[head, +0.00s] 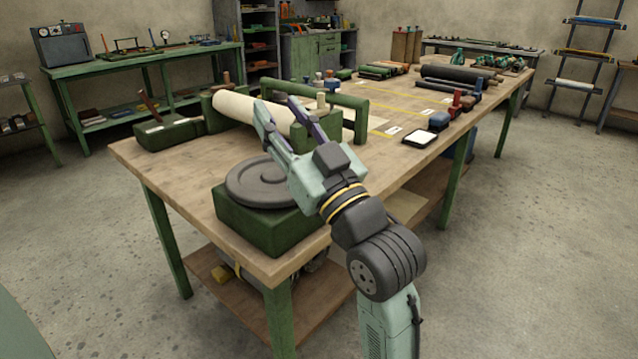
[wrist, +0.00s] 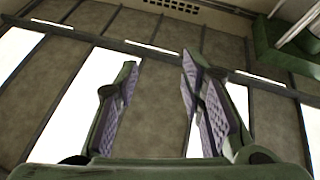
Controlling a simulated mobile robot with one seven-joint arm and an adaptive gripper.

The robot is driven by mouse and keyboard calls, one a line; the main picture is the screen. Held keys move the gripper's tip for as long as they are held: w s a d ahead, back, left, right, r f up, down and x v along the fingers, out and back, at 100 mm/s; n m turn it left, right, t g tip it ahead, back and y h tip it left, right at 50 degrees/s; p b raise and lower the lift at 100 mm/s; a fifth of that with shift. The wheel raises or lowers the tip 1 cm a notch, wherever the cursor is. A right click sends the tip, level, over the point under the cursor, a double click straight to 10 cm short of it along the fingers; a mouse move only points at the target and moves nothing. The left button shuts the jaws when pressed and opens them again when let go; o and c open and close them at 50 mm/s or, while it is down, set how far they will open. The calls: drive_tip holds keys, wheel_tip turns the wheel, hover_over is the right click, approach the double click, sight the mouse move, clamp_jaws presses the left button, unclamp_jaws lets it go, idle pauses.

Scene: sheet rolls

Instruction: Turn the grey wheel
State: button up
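The wheel does not show in the wrist view. My gripper partly hides the wheel's right edge in the head view.
A cream roll (head: 240,108) in a green frame (head: 345,97) stands behind the wheel, close to my gripper. A green block with a lever (head: 170,130) is left of it. A white-topped pad (head: 419,138) and several dark rolls (head: 455,75) lie farther right along the bench.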

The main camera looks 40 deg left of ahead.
drive_tip(key=w+d+f+m+g+h+b, duration=0.1)
drive_tip(key=w+d+f+h, duration=0.2)
drive_tip(key=f, duration=0.3)
drive_tip(key=w+d+f+g+h, duration=0.1)
drive_tip(key=w+d+f+h, duration=0.15)
drive_tip(key=f, duration=0.45)
drive_tip(key=x, duration=0.3)
drive_tip(key=p+x, duration=0.1)
drive_tip(key=x, duration=0.5)
drive_tip(key=shift+w+a+r+p, duration=0.15)
drive_tip(key=shift+w+a+p, duration=0.2)
drive_tip(key=shift+w, duration=0.1)
drive_tip(key=shift+c, duration=0.5)
clamp_jaws()
